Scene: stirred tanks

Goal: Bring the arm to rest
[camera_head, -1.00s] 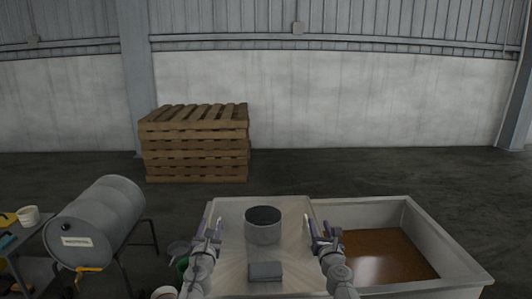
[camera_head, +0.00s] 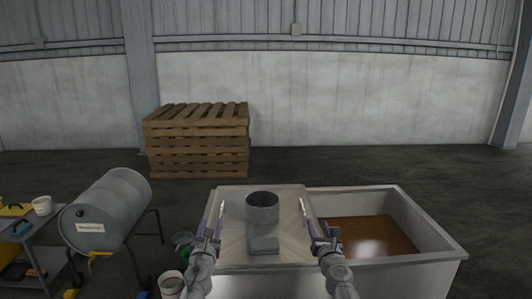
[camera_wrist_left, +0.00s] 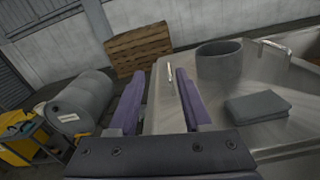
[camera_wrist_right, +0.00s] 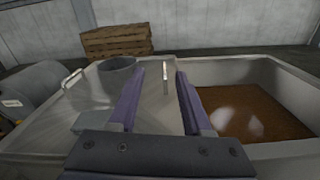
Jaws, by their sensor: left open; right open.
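My left gripper (camera_head: 212,232) is over the left edge of a metal tank lid (camera_head: 233,240). Its two purple fingers are apart with nothing between them, as the left wrist view (camera_wrist_left: 160,95) also shows. My right gripper (camera_head: 320,230) is over the right side of the lid, near the open basin. Its fingers are apart and empty in the right wrist view (camera_wrist_right: 158,90). A thin metal handle stands on each side of the lid.
The open basin (camera_head: 440,238) on the right holds brown liquid (camera_head: 365,236). A grey drum (camera_head: 108,210) lies on a stand at the left, beside a cart (camera_head: 40,238) with a white tub (camera_head: 42,205). A bucket (camera_head: 171,284) stands front left. Stacked pallets (camera_head: 197,140) are behind, with open floor around.

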